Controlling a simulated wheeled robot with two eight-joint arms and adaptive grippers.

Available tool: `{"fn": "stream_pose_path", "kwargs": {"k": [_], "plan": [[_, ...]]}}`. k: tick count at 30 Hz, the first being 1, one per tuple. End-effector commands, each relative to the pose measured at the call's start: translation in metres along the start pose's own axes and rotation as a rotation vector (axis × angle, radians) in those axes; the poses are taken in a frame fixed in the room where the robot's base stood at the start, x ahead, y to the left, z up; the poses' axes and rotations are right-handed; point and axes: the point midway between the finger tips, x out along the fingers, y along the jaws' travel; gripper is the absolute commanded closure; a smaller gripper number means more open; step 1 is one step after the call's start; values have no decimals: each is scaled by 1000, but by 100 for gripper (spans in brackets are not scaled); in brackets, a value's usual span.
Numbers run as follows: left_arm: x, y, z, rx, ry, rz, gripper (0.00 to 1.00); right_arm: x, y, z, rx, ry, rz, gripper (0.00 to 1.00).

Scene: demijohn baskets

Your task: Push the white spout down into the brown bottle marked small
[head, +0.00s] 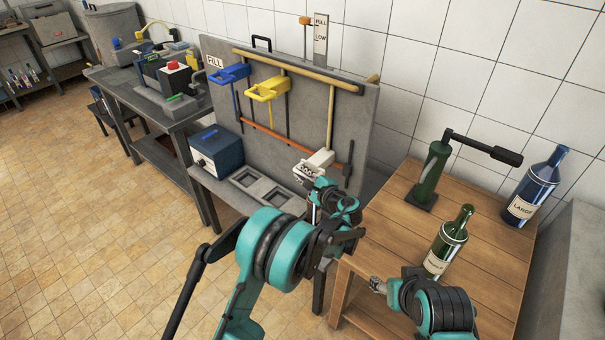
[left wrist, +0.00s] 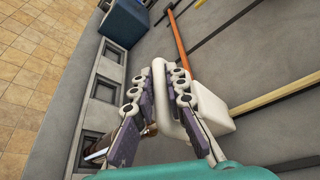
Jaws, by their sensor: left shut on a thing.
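The white spout (head: 321,157) sits low in front of the grey upright panel, close to the foot of a wooden rod. My left gripper (head: 306,171) is shut on its loop-shaped handle. In the left wrist view the white spout (left wrist: 217,121) shows its block to the right of the fingers, with the loop between them. A small brown and white piece (left wrist: 96,154) shows beside the left finger; I cannot tell whether it is the brown bottle, and no "small" label is readable. My right gripper (head: 377,285) is over the wooden table's front edge; its jaws are too small to judge.
A blue spout (head: 229,74) and a yellow spout (head: 268,90) hang higher on the panel. Square recesses (head: 262,180) line the bench below.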

Motion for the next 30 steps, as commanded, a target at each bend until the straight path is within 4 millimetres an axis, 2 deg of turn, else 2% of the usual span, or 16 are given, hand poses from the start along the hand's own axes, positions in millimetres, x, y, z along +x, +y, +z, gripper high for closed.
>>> {"fn": "stream_pose_path", "kwargs": {"k": [1, 2, 3, 4, 19, 30], "plan": [[1, 4, -1, -5, 2, 10, 100, 1, 0, 0, 0, 0, 0, 44], [1, 5, -1, -6, 2, 11, 79, 1, 0, 0, 0, 0, 0, 44], [1, 5, -1, -5, 2, 10, 69, 1, 0, 0, 0, 0, 0, 44], [1, 4, -1, -5, 2, 10, 66, 1, 0, 1, 0, 0, 0, 44], [-5, 2, -1, -3, 2, 5, 66, 0, 0, 0, 0, 0, 0, 44], [-62, 2, -1, -3, 3, 5, 66, 0, 0, 0, 0, 0, 0, 44]]}}
